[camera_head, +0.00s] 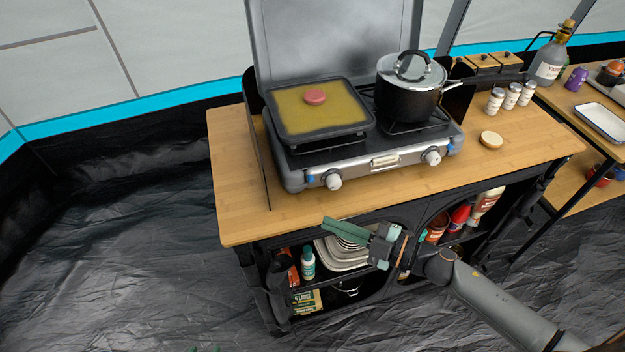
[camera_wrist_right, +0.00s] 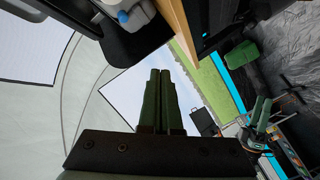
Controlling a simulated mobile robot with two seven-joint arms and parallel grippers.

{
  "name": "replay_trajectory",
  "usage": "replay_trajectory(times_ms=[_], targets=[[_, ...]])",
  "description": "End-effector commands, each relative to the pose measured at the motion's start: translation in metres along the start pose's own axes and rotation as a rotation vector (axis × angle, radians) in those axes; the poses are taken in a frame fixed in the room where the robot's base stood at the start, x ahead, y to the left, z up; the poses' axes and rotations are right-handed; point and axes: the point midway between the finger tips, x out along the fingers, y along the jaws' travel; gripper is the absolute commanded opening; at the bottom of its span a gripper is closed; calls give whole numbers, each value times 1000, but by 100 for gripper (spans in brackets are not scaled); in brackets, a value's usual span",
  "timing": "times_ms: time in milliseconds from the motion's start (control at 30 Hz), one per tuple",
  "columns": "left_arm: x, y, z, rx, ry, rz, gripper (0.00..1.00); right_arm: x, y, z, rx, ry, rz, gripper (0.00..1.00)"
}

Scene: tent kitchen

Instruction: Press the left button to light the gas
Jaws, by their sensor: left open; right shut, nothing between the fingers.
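The gas stove (camera_head: 380,162) stands on the wooden table with its lid up. The left blue button (camera_head: 311,179) is on its front beside the left white knob (camera_head: 333,180). A blue button (camera_wrist_right: 122,17) and white knob also show at the top of the right wrist view; I cannot tell which pair. My right gripper (camera_head: 328,224) is shut and empty, in front of and below the left knob, apart from the stove. Its closed fingers (camera_wrist_right: 160,74) point away from the wrist. My left gripper (camera_wrist_right: 263,112) is open; only a green trace shows at the head view's bottom edge.
A griddle (camera_head: 285,136) with a pink patty (camera_head: 315,97) sits on the left burner, a lidded black pot (camera_head: 405,102) on the right. A second blue button (camera_head: 450,148) is by the right knob. The table's front edge and shelves lie below the stove.

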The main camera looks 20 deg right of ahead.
Motion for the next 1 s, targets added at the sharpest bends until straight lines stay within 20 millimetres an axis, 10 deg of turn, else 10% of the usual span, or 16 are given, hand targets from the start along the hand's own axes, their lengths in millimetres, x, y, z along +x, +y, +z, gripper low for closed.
replay_trajectory(times_ms=[1000], targets=[[13,-1,13,0,1,0,50,57,42,41,1,0,1,0]])
